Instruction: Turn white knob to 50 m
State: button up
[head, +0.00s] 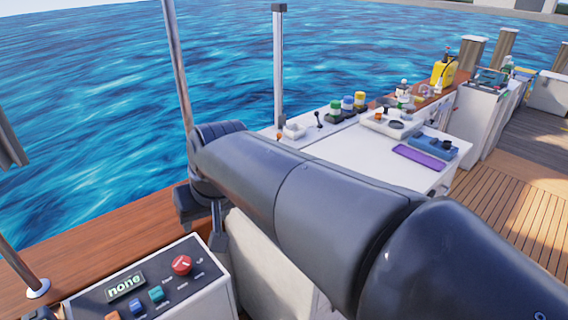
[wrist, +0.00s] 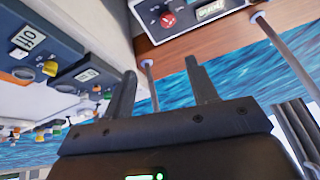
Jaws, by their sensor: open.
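I cannot make out a clear white knob marked with metres. A small whitish knob (wrist: 19,54) shows beside an "Off" display on a panel at the left of the wrist view; I cannot tell if it is the one. A control panel (head: 80,300) at lower left of the head view has a "none" display (head: 125,287), a red knob (head: 181,265), and blue, teal and orange knobs. My gripper (wrist: 163,85) is open and empty, its two fingers apart. In the head view my gripper (head: 218,232) hangs just right of that panel, touching no knob.
A white console (head: 360,160) with several coloured knobs and a purple pad (head: 425,157) stands beyond my arm, which hides part of it. A metal post (head: 178,70) rises near the wooden rail (head: 90,245). Water lies beyond the rail. Wooden deck (head: 530,220) is open at right.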

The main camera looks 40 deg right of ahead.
jog(key=w+d+f+m+g+h, duration=0.1)
jog(key=w+d+f+m, duration=0.15)
jog(key=w+d, duration=0.8)
jog(key=w+d+f+m+h, duration=0.1)
jog(key=w+d+m, duration=0.2)
jog(key=w+d, duration=0.8)
jog(key=w+d+f+m+g+h, duration=0.1)
jog(key=d+f, duration=0.2)
jog(key=d, duration=0.6)
jog(key=w+d+f+m, duration=0.1)
jog(key=d+f, duration=0.2)
jog(key=d, duration=0.6)
jog(key=shift+n, duration=0.25)
jog(key=x, duration=1)
jog(key=shift+s+f, duration=0.15)
jog(key=shift+s, duration=0.15)
jog(key=c, duration=0.9)
jog(key=shift+c, duration=0.2)
